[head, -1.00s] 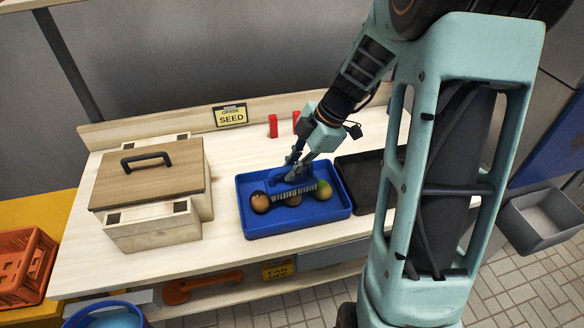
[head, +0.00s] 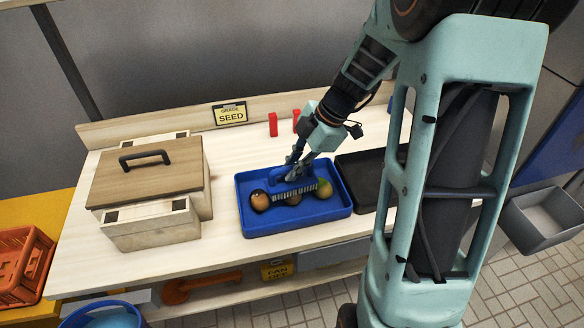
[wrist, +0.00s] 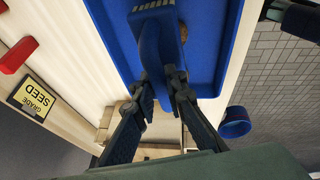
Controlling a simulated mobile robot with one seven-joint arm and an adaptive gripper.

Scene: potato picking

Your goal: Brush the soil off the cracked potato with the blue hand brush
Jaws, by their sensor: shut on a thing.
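My gripper (head: 293,168) is shut on the handle of the blue hand brush (head: 290,186), above the blue tray (head: 246,222). In the wrist view the brush handle (wrist: 151,50) runs between my two fingers (wrist: 160,82). The brush's pale bristles hang over a middle potato (head: 294,200), which is mostly hidden; contact cannot be told. An orange-brown potato (head: 260,201) lies left of the brush and a greenish one (head: 322,190) right of it, both in the tray. No crack can be made out at this size. A brown potato (wrist: 184,32) partly shows beside the brush in the wrist view.
A lidded wooden box (head: 150,185) stands left of the tray. A black tray (head: 360,180) is close on the right. Red blocks (head: 273,124) and a seed grade sign (head: 230,114) are at the back. Bare tabletop lies between box and tray.

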